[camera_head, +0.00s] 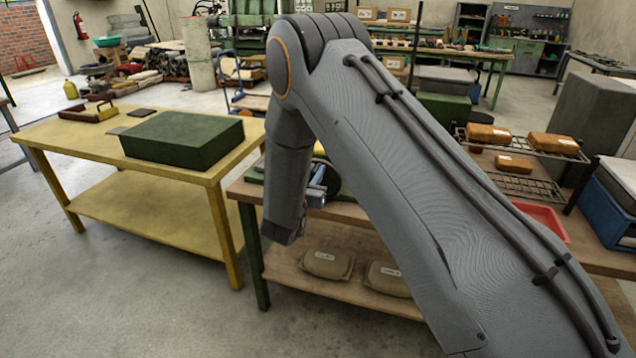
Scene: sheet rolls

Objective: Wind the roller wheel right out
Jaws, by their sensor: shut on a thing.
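My gripper (316,194) shows only in part, a small grey and bluish piece beside my arm's wrist, above the near edge of the brown workbench (254,192). My forearm covers most of the area around it. Behind it, a dark green machine part with a dark rounded edge (332,178) and a bit of yellow shows in a narrow gap. This seems to be the machine with the roller wheel. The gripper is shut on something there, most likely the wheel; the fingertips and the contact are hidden. How far the wheel is turned cannot be seen.
A yellow table (70,137) at left carries a dark green block (182,138). Wrapped packages (327,263) lie on the brown bench's lower shelf. At right are a wire rack with parcels (488,133), a red tray (543,218) and a blue crate (606,204). Floor at front left is clear.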

